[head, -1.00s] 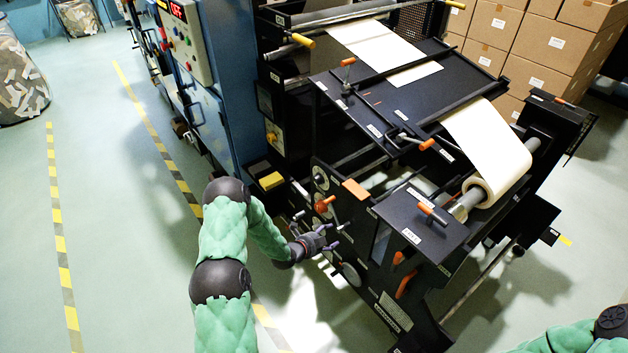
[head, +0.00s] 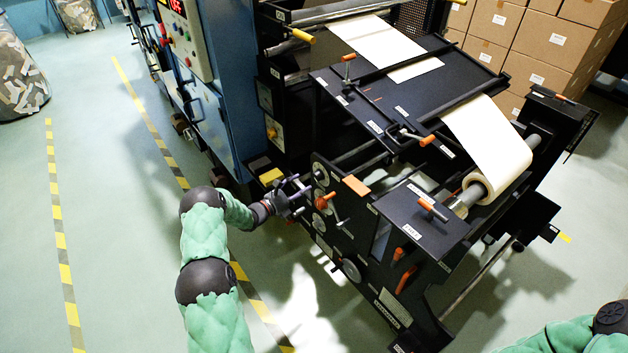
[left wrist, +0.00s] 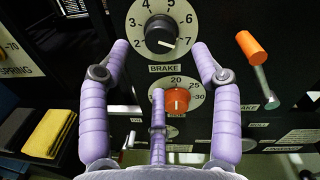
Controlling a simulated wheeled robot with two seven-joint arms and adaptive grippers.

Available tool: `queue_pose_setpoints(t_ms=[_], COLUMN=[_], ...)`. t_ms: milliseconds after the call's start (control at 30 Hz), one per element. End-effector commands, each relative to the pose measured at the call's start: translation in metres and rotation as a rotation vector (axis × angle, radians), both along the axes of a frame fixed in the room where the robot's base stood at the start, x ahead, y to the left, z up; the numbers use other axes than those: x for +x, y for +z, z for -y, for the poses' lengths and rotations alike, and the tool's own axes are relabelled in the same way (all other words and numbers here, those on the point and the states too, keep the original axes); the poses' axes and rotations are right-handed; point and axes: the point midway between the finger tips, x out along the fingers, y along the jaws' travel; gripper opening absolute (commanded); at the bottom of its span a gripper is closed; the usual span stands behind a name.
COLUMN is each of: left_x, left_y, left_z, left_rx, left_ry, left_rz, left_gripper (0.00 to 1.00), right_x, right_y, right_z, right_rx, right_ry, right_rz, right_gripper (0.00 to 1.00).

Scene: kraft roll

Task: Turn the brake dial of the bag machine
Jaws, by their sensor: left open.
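The brake dial (left wrist: 160,34) is a black knob on a pale round scale with numbers, above a label reading BRAKE. Its white mark points right and slightly down, near the 7. In the head view the dial (head: 320,171) is on the side panel of the black machine. My left gripper (head: 302,190) is open and empty in front of that panel. In the left wrist view its purple fingers (left wrist: 160,62) are spread below and to either side of the dial, apparently not touching it. My right gripper is out of view.
An orange knob (left wrist: 177,100) on a smaller scale lies just below the dial, partly behind a finger. An orange-tipped lever (left wrist: 252,50) is to its right. A yellow block (left wrist: 48,133) is at lower left. A paper roll (head: 487,186) is on the machine.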

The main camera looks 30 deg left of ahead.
Motion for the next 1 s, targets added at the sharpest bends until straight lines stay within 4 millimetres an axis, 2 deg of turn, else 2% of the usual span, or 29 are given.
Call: queue_pose_setpoints(t_ms=[200,400,567,833,867,1000], left_x=[0.038,0.061,0.068,0.069,0.069,0.069], left_y=[-0.003,-0.002,-0.001,0.0,0.0,0.0], left_z=[0.013,0.02,0.022,0.022,0.022,0.022], left_rx=[0.0,-0.001,-0.002,-0.003,-0.003,-0.003], left_ry=[-0.001,0.0,0.001,0.002,0.002,0.002], left_rz=[0.0,0.0,-0.002,-0.002,-0.002,-0.002], left_gripper=[0.64,0.64,0.64,0.64,0.58,0.18], right_x=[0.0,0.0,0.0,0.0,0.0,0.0], right_y=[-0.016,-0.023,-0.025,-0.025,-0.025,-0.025], right_z=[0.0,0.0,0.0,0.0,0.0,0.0], right_rx=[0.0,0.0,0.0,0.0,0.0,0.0], right_ry=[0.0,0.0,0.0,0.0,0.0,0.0], right_rz=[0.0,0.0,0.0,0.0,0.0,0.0], right_gripper=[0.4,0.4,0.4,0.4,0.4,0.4])
